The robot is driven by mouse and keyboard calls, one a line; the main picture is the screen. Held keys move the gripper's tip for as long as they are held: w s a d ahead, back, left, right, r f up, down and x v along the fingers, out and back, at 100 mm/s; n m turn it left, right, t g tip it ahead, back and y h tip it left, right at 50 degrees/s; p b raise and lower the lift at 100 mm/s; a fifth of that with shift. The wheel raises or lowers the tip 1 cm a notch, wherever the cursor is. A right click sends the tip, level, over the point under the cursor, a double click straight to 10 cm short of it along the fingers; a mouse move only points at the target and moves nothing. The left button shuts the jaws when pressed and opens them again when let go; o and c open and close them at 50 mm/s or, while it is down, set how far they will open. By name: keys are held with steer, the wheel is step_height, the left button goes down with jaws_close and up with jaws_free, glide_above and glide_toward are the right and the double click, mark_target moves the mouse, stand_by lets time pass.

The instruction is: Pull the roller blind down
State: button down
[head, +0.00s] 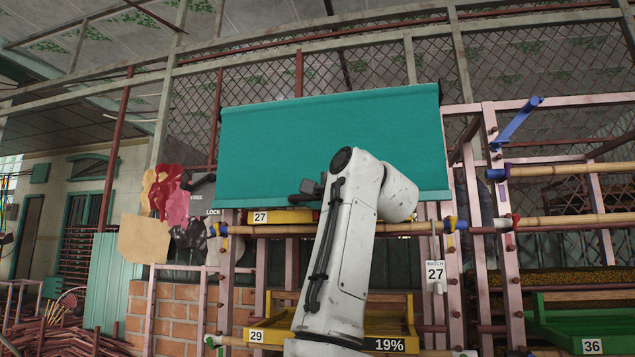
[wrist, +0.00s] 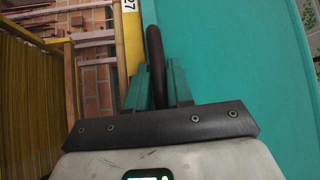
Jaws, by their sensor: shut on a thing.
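The teal roller blind (head: 330,140) hangs partly down across the shelf frame, its lower edge just above the bamboo rail. It fills the right side of the wrist view (wrist: 250,70). My gripper (head: 308,188) is at the blind's lower edge, left of its middle, partly hidden by my arm. In the wrist view, a dark curved pull (wrist: 155,50) stands between the fingers of my gripper (wrist: 158,95), beside the blind's edge. The gripper is shut on this pull. The exact contact is hard to see.
Below the blind are a bamboo rail (head: 275,229) and yellow trays (head: 405,328). A blue lever (head: 518,122) sticks out at the upper right. Gloves (head: 170,195) and a LOCK sign (head: 214,211) are at the left. A batch tag (head: 436,272) hangs at the right post.

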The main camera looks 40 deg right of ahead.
step_height(320, 180, down, 6)
steer(key=shift+r+b, duration=0.1)
steer(key=shift+b, duration=0.9)
steer(key=c, duration=1.1)
jaws_free()
steer(key=s+b, duration=0.1)
steer(key=s, duration=0.2)
steer(key=s+f, duration=0.1)
steer(key=s, duration=0.3)
steer(key=s+a+b, duration=0.1)
steer(key=s, duration=0.2)
steer(key=shift+s+a+f+b, duration=0.1)
steer(key=shift+s+f+b, duration=0.15)
steer(key=shift+s+b, duration=0.1)
